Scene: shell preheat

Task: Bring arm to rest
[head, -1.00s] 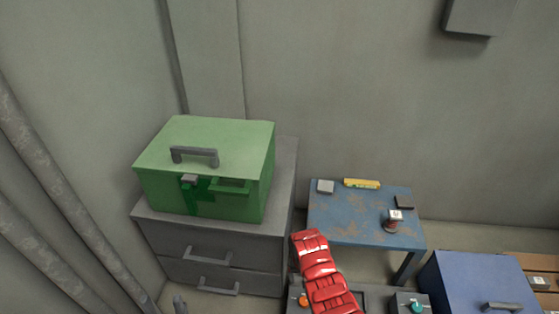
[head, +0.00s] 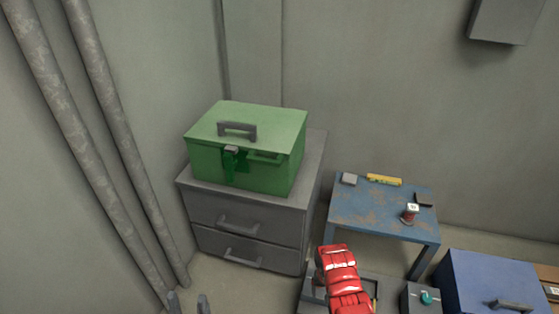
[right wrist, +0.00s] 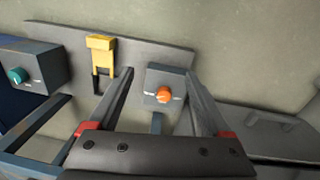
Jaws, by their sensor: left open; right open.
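My left gripper (head: 188,304) shows only as two dark fingertips at the bottom edge of the head view. They stand apart, open and empty, in front of the grey drawer cabinet.
A green case (head: 245,165) sits on the grey cabinet (head: 250,215). A worn blue table (head: 370,215) holds a yellow item (head: 384,180) and a small red-and-white object (head: 410,213). A blue box (head: 490,280) stands at lower right. A yellow part (right wrist: 101,50) lies left of the orange knob.

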